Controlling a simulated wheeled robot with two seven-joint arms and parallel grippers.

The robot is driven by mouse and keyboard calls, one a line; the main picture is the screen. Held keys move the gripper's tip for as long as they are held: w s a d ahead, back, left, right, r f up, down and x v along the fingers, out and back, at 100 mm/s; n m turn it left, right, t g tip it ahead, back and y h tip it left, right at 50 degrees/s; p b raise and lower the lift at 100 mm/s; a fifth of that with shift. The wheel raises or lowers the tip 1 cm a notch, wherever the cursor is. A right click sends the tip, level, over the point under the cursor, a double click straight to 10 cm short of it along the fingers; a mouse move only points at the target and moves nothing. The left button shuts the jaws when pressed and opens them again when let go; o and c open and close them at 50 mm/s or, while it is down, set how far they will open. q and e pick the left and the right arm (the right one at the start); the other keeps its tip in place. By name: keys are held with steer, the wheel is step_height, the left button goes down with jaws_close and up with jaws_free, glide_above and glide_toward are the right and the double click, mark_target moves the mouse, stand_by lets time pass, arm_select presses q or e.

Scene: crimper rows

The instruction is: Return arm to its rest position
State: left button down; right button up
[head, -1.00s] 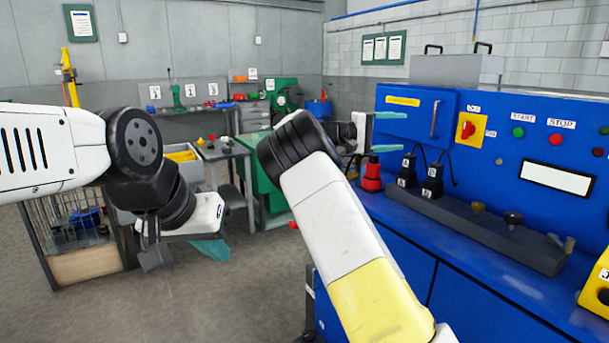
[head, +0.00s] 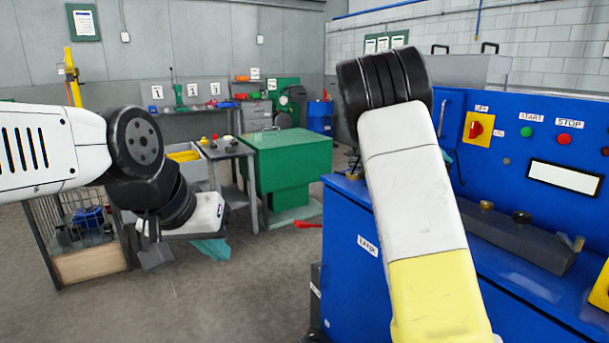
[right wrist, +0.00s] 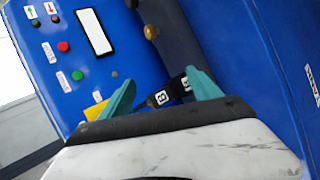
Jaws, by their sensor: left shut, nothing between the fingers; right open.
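My right arm (head: 415,200), white and yellow with a black joint, rises in front of the blue machine in the head view. It hides most of its own gripper there. In the right wrist view my right gripper (right wrist: 160,84) shows two teal fingers spread apart, with nothing held. Black blocks with white labels (right wrist: 163,97) show beyond and between the fingers; I cannot tell how far off they are. My left gripper (head: 210,250) hangs low at the left of the head view, its teal fingers together and empty.
The blue machine (head: 350,285) with its button panel and shelf fills the right side. A dark grey bar with knobs (head: 520,240) lies on the shelf. A green cabinet (head: 290,165) and a grey table (head: 228,150) stand behind. The floor between is open.

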steer(key=s+a+f+y, duration=0.2)
steer(key=s+f+y, duration=0.3)
steer(key=s, duration=0.4)
steer(key=s+a+r+t+y, duration=0.1)
steer(key=s+a+y, duration=0.3)
steer(key=s+a, duration=0.5)
steer(key=s+a+r+t+y, duration=0.1)
steer(key=s+a+t+y, duration=0.3)
steer(key=s+a, duration=0.5)
steer(key=s, duration=0.5)
steer(key=shift+a+r+t, duration=0.15)
steer(key=shift+r+t, duration=0.15)
steer(key=shift+r, duration=0.1)
steer(key=shift+s, duration=0.1)
